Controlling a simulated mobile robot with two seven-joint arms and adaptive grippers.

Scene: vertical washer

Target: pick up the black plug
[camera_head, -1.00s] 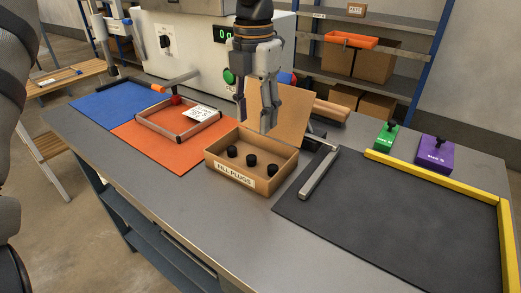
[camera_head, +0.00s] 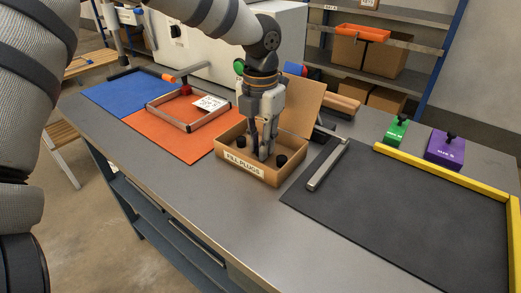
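An open cardboard box (camera_head: 225,158) labelled "FILL PLUGS" stands on the grey table with its lid up behind it. My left gripper (camera_head: 260,151) points down into the box, its fingertips low between the two visible black plugs. One black plug (camera_head: 241,143) stands to the left of the fingers. Another black plug (camera_head: 281,160) stands to the right. The middle plug is hidden behind or between the fingers. The fingers look close together, but I cannot tell whether they touch a plug. My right gripper is not in view.
An orange mat (camera_head: 187,146) with a metal frame and a blue mat (camera_head: 118,92) lie to the left. A metal bar (camera_head: 328,166) lies beside the box on a black mat (camera_head: 400,215) with a yellow border. Green (camera_head: 397,132) and purple (camera_head: 445,147) blocks stand behind it.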

